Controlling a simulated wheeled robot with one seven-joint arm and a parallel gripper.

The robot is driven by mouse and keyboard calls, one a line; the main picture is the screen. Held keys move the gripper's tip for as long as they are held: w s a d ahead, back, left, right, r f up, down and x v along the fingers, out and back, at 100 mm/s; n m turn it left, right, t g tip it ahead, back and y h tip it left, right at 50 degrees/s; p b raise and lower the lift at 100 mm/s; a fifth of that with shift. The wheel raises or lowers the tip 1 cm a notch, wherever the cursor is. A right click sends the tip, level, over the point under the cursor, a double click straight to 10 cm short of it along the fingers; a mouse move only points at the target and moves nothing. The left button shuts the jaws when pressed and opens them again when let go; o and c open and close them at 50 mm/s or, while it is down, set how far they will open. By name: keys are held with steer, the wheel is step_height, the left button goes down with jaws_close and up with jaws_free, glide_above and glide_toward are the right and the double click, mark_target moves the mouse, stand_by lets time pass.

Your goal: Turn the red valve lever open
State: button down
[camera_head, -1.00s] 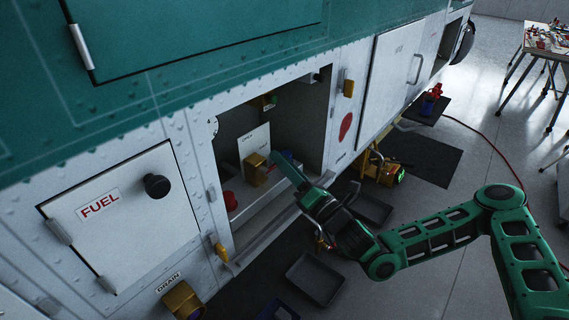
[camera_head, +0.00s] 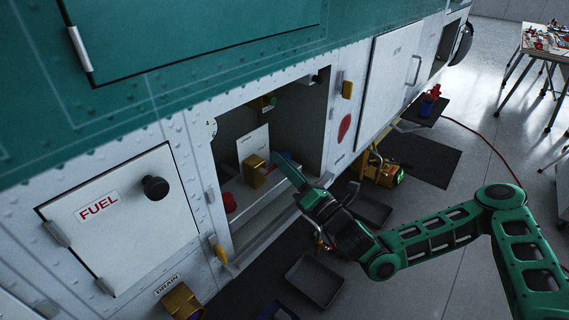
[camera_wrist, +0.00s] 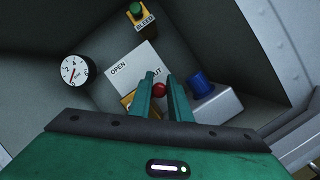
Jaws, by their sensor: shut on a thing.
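The red valve lever shows only as its round red end (camera_wrist: 159,89) between my fingertips in the wrist view. The rest of the lever is hidden. The brass valve body (camera_wrist: 126,102) is just left of my fingers, partly covered. It also shows in the head view (camera_head: 253,173) inside the open bay. A white placard (camera_wrist: 122,68) behind it reads OPEN, with a second word partly covered. My gripper (camera_wrist: 160,84) is shut on the red lever end. In the head view my gripper (camera_head: 281,163) reaches into the bay from the right.
A blue knob (camera_wrist: 201,83) on a grey block is close right of my fingers. A gauge (camera_wrist: 74,72) and a green BLEED button (camera_wrist: 136,9) are on the back wall. A red knob (camera_head: 229,202) sits left in the bay. The bay's frame (camera_head: 328,125) borders my arm.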

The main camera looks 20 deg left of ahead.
steer(key=shift+s+a+r+n+g+y, duration=0.15)
steer(key=shift+n+g+y, duration=0.25)
steer(key=shift+n, duration=0.6)
steer(key=shift+s+r, duration=0.1)
stand_by(0.9)
steer(key=c, duration=1.7)
jaws_free()
steer(key=shift+o, duration=0.2)
steer(key=shift+d, duration=0.3)
steer(key=v, duration=1)
steer(key=shift+d, duration=0.1)
